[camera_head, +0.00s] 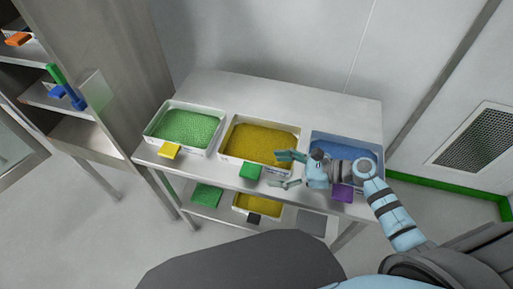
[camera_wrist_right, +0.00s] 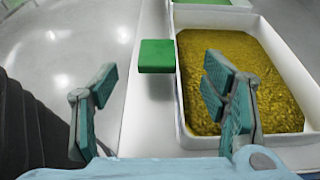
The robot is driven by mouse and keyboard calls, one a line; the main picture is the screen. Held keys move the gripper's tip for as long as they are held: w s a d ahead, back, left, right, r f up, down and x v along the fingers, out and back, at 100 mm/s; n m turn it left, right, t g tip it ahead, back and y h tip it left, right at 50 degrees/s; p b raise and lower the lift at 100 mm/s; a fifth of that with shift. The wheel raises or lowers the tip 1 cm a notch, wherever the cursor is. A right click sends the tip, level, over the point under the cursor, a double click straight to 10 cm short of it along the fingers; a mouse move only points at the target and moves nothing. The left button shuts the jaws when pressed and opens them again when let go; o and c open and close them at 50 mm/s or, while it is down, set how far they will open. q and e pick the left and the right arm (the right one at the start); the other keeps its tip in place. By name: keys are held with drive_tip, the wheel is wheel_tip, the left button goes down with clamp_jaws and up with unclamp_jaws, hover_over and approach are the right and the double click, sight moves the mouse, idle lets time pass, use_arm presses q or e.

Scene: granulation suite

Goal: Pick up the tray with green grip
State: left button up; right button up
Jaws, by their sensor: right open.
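The tray with the green grip (camera_head: 224,139) stands in the middle of the table top and holds yellow granules. Its green grip (camera_head: 250,171) sticks out at the table's front edge. My right gripper (camera_head: 287,170) is open and empty, just right of the green grip. In the right wrist view the green grip (camera_wrist_right: 157,56) lies ahead, between the lines of the two open fingers (camera_wrist_right: 160,95), apart from them. The yellow-filled tray (camera_wrist_right: 290,70) is to the right there, with the right finger over its near part. My left gripper is not in view.
A tray of green granules with a yellow grip (camera_head: 170,151) stands left, and a blue-filled tray with a purple grip (camera_head: 343,193) stands right, partly behind my right arm. More trays sit on the lower shelf (camera_head: 311,222). A cabinet (camera_head: 100,60) stands at left.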

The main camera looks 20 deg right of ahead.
sight(252, 169)
drive_tip(key=p+x, duration=0.1)
drive_tip(key=x, duration=0.6)
drive_tip(key=shift+a+f, duration=0.3)
drive_tip(key=c, duration=1.6)
